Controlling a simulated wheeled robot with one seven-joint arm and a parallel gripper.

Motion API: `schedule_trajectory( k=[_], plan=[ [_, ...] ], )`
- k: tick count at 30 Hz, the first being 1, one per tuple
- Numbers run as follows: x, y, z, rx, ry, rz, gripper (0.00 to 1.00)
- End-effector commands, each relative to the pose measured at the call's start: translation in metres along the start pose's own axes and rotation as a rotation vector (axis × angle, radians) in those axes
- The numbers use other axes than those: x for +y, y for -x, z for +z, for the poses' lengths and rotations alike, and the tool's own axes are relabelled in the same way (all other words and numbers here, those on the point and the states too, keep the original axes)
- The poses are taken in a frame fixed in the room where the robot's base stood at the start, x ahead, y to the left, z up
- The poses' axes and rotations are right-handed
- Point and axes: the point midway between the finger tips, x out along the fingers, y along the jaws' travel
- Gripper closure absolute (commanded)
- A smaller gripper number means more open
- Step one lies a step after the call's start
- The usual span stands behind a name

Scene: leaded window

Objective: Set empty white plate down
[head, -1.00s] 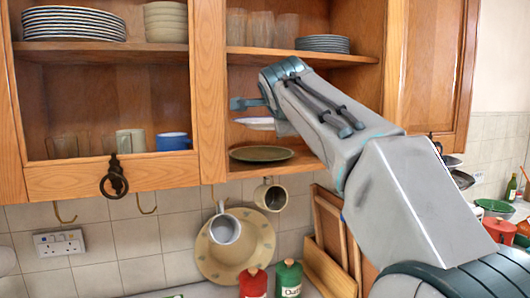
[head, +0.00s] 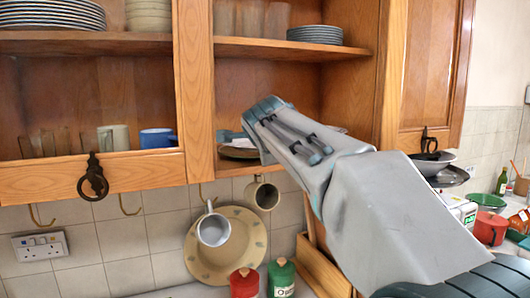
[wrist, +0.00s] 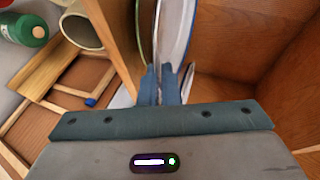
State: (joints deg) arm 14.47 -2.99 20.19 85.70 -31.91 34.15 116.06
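The white plate shows edge-on in the wrist view (wrist: 177,35), its near edge at my gripper's blue fingertips (wrist: 161,85). My gripper appears shut on that edge. In the head view my gripper (head: 230,136) is inside the open right-hand cupboard, low over its bottom shelf, and hides most of the white plate. A brownish-green plate (head: 238,153) lies on that shelf just beneath. In the wrist view its rim (wrist: 146,35) runs close alongside the white plate. I cannot tell whether the two plates touch.
A stack of plates (head: 314,30) and glasses stand on the shelf above. The cupboard's wooden divider (head: 197,90) is left of my gripper.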

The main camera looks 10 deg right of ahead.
Motion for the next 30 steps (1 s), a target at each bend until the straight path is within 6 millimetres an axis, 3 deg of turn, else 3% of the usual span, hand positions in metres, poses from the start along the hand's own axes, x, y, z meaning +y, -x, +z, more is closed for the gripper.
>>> schedule_trajectory(
  k=[5,17,19,20,30],
  plan=[
    [0.014,-0.005,0.002,0.000,0.001,-0.002,1.00],
    [0.018,-0.007,0.003,-0.001,0.000,-0.003,1.00],
    [0.017,-0.007,0.003,0.000,0.001,0.000,0.77],
    [0.017,-0.007,0.003,0.000,0.001,0.000,0.75],
    [0.015,-0.006,0.002,0.000,0.001,0.000,0.75]
  ],
)
